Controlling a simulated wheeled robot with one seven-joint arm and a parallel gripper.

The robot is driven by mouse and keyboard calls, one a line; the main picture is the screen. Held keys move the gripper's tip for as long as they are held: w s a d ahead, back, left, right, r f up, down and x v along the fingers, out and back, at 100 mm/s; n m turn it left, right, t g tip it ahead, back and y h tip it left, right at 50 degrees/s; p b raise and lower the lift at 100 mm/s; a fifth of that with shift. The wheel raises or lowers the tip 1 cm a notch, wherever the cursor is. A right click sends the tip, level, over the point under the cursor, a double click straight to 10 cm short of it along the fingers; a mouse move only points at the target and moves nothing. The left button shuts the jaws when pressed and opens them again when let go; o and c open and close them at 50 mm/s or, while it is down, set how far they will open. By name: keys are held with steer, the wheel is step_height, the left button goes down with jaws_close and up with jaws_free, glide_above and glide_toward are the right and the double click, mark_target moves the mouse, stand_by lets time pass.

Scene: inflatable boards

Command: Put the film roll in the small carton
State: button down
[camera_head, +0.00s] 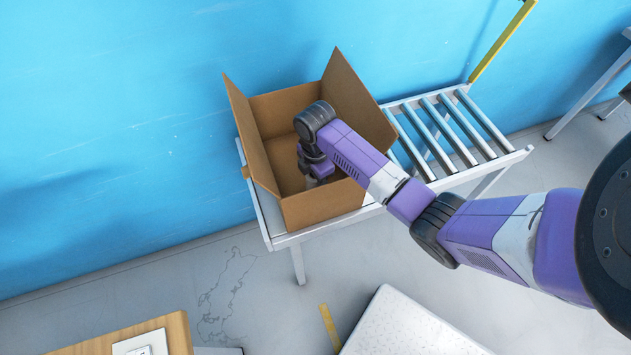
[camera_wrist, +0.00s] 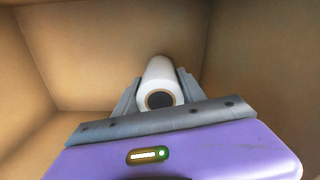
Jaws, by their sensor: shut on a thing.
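The small carton (camera_head: 322,203) is an open brown cardboard box with its flaps up, on a white roller table. My gripper is inside the carton in the head view, where the arm hides its fingers. In the wrist view my gripper (camera_wrist: 158,92) is shut on the film roll (camera_wrist: 160,74), a white roll with a dark hollow core. Brown carton walls (camera_wrist: 85,60) surround the roll in the wrist view. I cannot tell whether the roll touches the carton's floor.
The roller table (camera_head: 445,130) extends to the right of the carton with bare metal rollers. A blue wall (camera_head: 120,120) stands close behind. A wooden-edged surface (camera_head: 178,335) and a white padded top (camera_head: 410,330) are at the front.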

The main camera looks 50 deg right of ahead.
steer(key=shift+f, duration=0.7)
steer(key=shift+f, duration=0.15)
steer(key=c, duration=0.7)
jaws_free()
step_height(320, 180, up, 12)
steer(key=shift+r+b, duration=0.15)
steer(key=shift+b, duration=0.5)
